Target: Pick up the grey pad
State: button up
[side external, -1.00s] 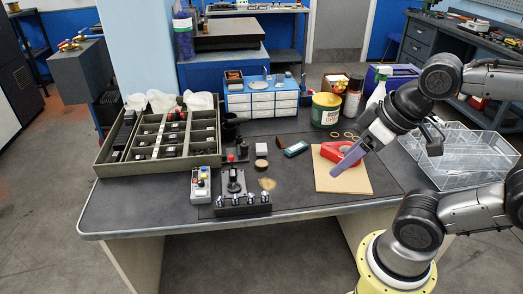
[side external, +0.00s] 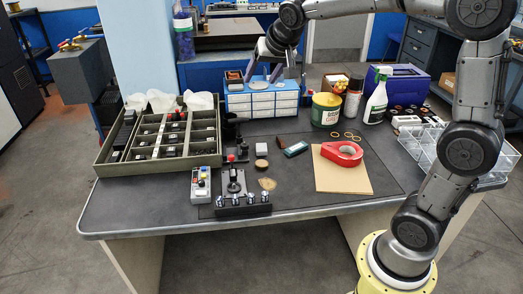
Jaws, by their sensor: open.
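A small light-grey flat piece, which looks like the grey pad (side external: 261,85), lies on top of the blue drawer unit (side external: 250,98) in the side external view. My gripper (side external: 262,75) points down over the top of this unit, with its two purple fingers spread apart and nothing seen between them. The fingertips look close above the pad, one to each side of it in the picture. I cannot tell the exact height or whether they touch anything.
A brown item (side external: 234,76) sits left of the fingers on the unit. A green compartment tray (side external: 100,166) stands to the left. A paint tin (side external: 326,110) and spray bottle (side external: 376,100) stand to the right. Red tape (side external: 342,150) lies on brown board (side external: 340,180).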

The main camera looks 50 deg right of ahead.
jog(key=w+d+f+m+g, duration=0.1)
jog(key=w+d+f+g, duration=0.1)
jog(key=w+d+f, duration=0.7)
jog(key=m+g, duration=0.1)
jog(key=g, duration=0.1)
send_near(261, 146)
notch_tip(261, 146, down, 3)
jog(key=shift+d+r, duration=0.1)
jog(key=shift+d, duration=0.1)
jog(key=shift+h, duration=0.3)
jog(key=shift+w+x, duration=0.2)
jog(key=shift+x, duration=2.7)
jog(key=shift+a, duration=0.1)
jog(key=c, duration=1.1)
jog(key=shift+r, duration=0.1)
